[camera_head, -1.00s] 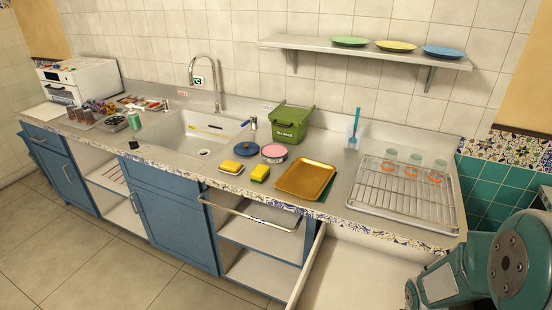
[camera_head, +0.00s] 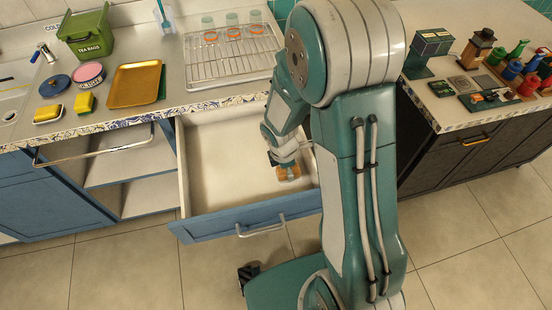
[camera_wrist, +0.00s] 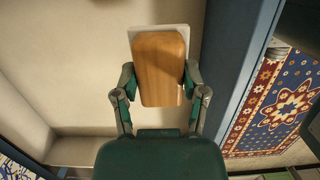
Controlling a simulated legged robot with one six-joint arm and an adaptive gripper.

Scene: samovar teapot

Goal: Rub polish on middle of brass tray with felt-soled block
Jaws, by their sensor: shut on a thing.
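The brass tray (camera_head: 136,84) lies on the counter in the head view, left of the wire rack. I cannot make out any polish on it. My gripper (camera_head: 285,165) is inside the open drawer, away from the tray. It is shut on the wooden block (camera_head: 289,173). In the wrist view the gripper's (camera_wrist: 159,82) two fingers press the sides of the block (camera_wrist: 160,66), and a pale layer shows past its far edge. I cannot tell whether the block touches the drawer floor.
The open blue drawer (camera_head: 245,220) juts out below the counter. Two yellow sponges, a round pink-topped tin (camera_head: 89,73) and a blue lid (camera_head: 54,85) sit left of the tray. The wire rack (camera_head: 232,58) holds several glasses. A side counter with bottles (camera_head: 520,50) stands at right.

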